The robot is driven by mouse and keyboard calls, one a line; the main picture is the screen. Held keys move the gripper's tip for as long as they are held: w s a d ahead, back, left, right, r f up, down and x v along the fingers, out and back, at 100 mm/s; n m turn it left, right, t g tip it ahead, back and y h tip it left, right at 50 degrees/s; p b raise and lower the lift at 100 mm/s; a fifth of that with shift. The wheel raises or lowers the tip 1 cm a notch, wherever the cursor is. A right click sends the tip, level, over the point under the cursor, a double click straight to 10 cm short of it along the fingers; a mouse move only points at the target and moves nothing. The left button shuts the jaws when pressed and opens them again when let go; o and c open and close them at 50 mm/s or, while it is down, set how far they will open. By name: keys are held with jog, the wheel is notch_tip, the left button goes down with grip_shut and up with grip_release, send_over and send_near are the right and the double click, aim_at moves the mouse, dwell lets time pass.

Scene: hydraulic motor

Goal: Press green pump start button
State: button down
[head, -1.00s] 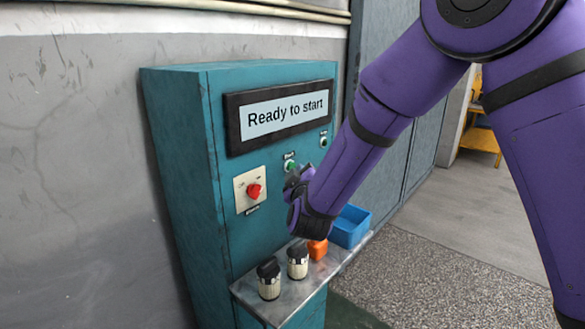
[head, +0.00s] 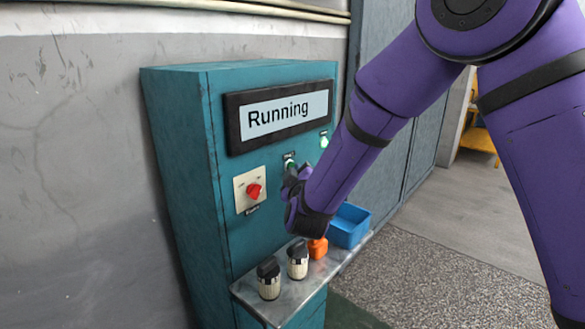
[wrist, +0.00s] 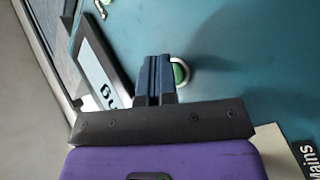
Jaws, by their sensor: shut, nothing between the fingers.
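The green pump start button (wrist: 179,73) sits in a pale ring on the teal cabinet (head: 180,170). In the head view the button (head: 290,164) is partly hidden by my gripper (head: 291,172). My gripper is shut and empty, and its fingertips are at the button. In the wrist view the closed fingers (wrist: 156,62) cover the button's left side; I cannot tell whether they touch it. The display (head: 290,115) above reads "Running". A lamp (head: 324,140) right of the button glows pale green.
A red rotary switch (head: 254,191) on a cream plate is left of the button. Below, a metal shelf (head: 278,308) holds two black-topped cylinders (head: 269,278), an orange part (head: 318,248) and a blue bin (head: 348,226). A grey wall (head: 70,180) stands left.

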jog(key=shift+s+d, duration=0.5)
jog(key=shift+d, duration=0.1)
jog(key=shift+s+d, duration=0.75)
jog(key=shift+d, duration=0.25)
jog(key=shift+s+d, duration=0.75)
jog(key=shift+d, duration=0.25)
